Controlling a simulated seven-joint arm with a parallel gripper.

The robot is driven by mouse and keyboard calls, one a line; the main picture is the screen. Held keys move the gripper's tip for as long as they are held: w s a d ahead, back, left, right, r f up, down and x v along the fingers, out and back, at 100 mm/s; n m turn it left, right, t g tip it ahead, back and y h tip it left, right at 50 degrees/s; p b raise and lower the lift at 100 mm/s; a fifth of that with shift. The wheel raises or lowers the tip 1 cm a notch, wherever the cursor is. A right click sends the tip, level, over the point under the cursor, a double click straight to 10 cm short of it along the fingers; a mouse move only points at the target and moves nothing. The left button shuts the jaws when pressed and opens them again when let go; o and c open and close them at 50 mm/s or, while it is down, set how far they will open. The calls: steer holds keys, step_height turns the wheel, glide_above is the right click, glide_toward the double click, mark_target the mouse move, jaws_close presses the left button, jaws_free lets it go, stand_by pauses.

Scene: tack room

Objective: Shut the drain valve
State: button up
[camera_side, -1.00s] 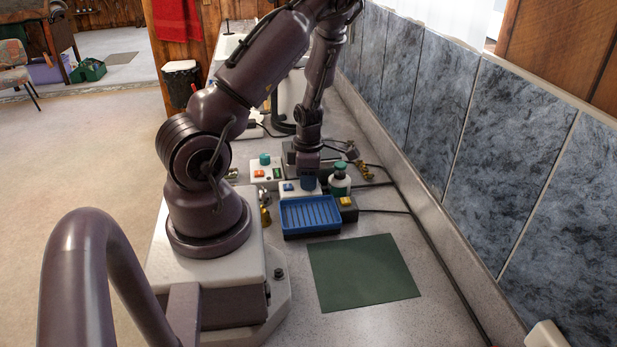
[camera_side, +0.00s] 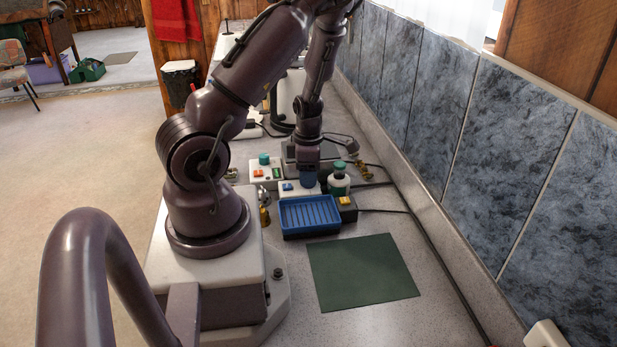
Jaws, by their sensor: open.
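My gripper (camera_side: 307,178) points down over the bench, just behind the blue slatted tray; it is open, though its fingertips are small and hard to make out. Brass fittings (camera_side: 368,171) lie behind and to the right of it, near the wall. Another small brass piece (camera_side: 265,216) stands left of the tray, beside my base. I cannot tell which of these, if either, is the drain valve, nor how its handle is turned.
The blue tray (camera_side: 310,213) stands in front of the gripper. A green-capped bottle (camera_side: 339,181) is close on its right, with a yellow-buttoned box (camera_side: 346,203) in front. Switch boxes (camera_side: 265,170) are to the left. A green mat (camera_side: 364,271) lies bare; cables run along the wall.

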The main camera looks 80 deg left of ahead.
step_height(320, 180, up, 6)
steer(key=shift+d+r, duration=0.15)
stand_by(0.6)
steer(key=shift+d+m, duration=0.15)
steer(key=shift+m, duration=0.45)
steer(key=w+d+r+m+h, duration=0.15)
steer(key=d+r+m, duration=0.25)
steer(key=d+m, duration=0.4)
steer(key=w+d+r+m+h, duration=0.15)
steer(key=d+r+m, duration=0.4)
steer(key=m, duration=0.55)
steer(key=s+d+r+m+t+y, duration=0.2)
steer(key=d+r+m+t, duration=0.3)
steer(key=d+r+m, duration=0.6)
step_height(320, 180, up, 3)
steer(key=s+m, duration=0.1)
steer(key=m, duration=0.1)
steer(key=shift+d+m+t+y, duration=0.3)
steer(key=shift+d, duration=0.1)
